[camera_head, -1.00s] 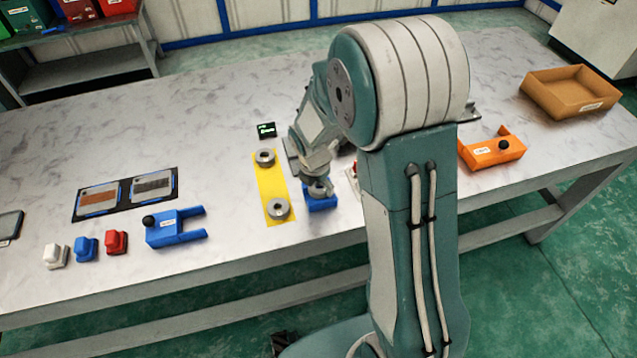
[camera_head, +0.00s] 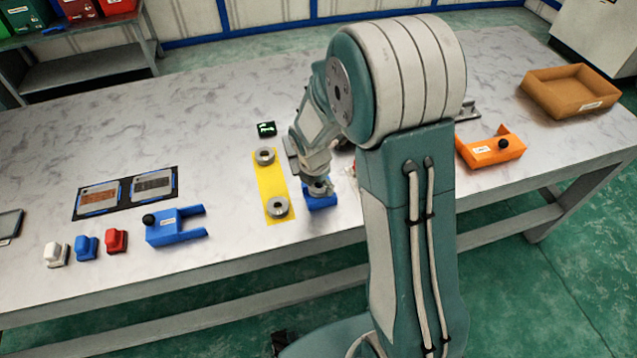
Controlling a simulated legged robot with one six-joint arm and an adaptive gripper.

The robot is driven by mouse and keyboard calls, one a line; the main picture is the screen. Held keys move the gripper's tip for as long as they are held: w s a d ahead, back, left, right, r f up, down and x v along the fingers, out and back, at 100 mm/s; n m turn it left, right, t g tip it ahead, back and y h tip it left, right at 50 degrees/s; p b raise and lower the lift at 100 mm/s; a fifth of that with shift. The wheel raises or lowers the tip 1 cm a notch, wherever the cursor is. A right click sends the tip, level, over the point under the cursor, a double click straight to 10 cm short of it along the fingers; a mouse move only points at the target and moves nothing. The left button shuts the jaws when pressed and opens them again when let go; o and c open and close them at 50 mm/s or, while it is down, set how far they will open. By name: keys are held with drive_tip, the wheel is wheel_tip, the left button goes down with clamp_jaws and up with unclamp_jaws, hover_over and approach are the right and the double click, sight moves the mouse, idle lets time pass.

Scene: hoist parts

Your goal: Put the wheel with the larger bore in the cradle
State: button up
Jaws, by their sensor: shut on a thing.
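Two grey wheels lie on a yellow strip (camera_head: 270,182), a far one (camera_head: 264,156) and a near one (camera_head: 277,207), each with a dark bore. I cannot compare their bores well at this size. A blue block (camera_head: 321,203), perhaps the cradle, stands just right of the near wheel. My gripper (camera_head: 318,186) points down right over this block. It is shut on a small grey round part (camera_head: 320,189), which looks like a wheel. The part is low at the block's top; whether it rests there I cannot tell. My fingers are mostly hidden.
A blue forked part (camera_head: 175,227) and white, blue and red knobs lie left. A black mat with two plates (camera_head: 125,192) is behind them. An orange forked part (camera_head: 490,150) and a brown tray (camera_head: 570,92) are right. A small dark display (camera_head: 266,129) stands behind the strip.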

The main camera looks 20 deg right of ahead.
drive_tip(key=shift+s+f, duration=0.1)
drive_tip(key=o, duration=1.2)
drive_tip(key=shift+c, duration=0.2)
wheel_tip(320, 180, up, 7)
idle(0.6)
drive_tip(key=s+r+m+t+y, duration=0.1)
drive_tip(key=s+r+m+t, duration=0.3)
drive_tip(key=s+r+m, duration=1.4)
drive_tip(key=s+m, duration=0.2)
drive_tip(key=m, duration=0.5)
drive_tip(key=shift+s+r+t, duration=0.15)
drive_tip(key=shift+s+t, duration=0.1)
drive_tip(key=shift+t, duration=0.05)
